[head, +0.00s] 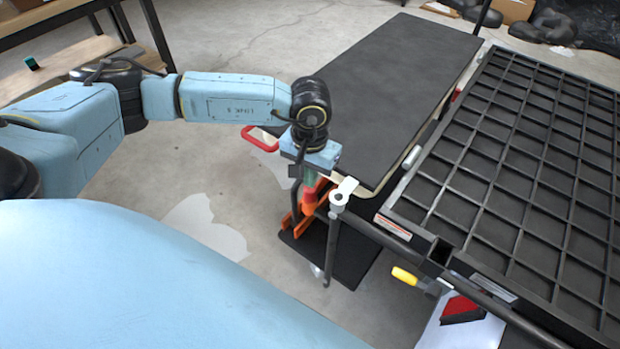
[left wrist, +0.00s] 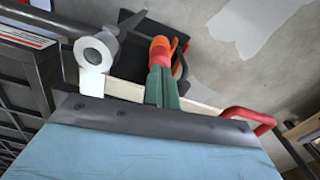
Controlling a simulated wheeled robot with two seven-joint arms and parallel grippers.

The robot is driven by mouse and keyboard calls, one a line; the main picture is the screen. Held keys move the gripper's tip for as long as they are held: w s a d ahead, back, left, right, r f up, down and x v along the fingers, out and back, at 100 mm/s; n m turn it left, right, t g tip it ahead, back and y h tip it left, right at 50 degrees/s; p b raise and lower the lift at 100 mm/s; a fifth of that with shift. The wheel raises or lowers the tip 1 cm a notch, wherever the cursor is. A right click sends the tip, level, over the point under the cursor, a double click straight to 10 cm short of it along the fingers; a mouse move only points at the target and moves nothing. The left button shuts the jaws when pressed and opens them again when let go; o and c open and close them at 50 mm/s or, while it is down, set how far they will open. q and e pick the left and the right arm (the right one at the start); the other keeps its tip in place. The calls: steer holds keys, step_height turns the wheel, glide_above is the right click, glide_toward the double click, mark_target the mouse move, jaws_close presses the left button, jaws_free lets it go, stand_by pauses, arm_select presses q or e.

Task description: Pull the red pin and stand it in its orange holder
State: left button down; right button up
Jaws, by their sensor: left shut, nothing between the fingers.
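My left gripper (head: 309,180), with green fingers, points down just off the near end of the dark-topped cart. It is shut with nothing between its fingers; it also shows in the left wrist view (left wrist: 161,78). The red pin (head: 308,200) is right below the fingertips, and its red top (left wrist: 159,48) shows just beyond them. The orange holder (head: 289,221) is low down around and beside the pin, over a black base plate. Its orange edge (left wrist: 184,50) shows beside the pin. How deep the pin sits is hidden. My right gripper is not in view.
A grey post with a round white top (head: 339,198) stands close right of the gripper. The dark cart top (head: 400,80) and a black grid frame (head: 530,160) fill the right. A red loop handle (head: 258,142) is at left. A yellow handle (head: 404,276) sticks out below the frame.

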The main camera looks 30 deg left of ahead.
arm_select(q)
steer(key=shift+f, duration=0.15)
arm_select(e)
steer(key=shift+w+a+r, duration=0.1)
steer(key=shift+a+r, duration=0.05)
steer(key=shift+r, duration=0.1)
arm_select(q)
steer(key=shift+f+b, duration=0.35)
steer(key=shift+b, duration=0.1)
arm_select(e)
steer(key=shift+f, duration=0.4)
steer(key=shift+r, duration=0.1)
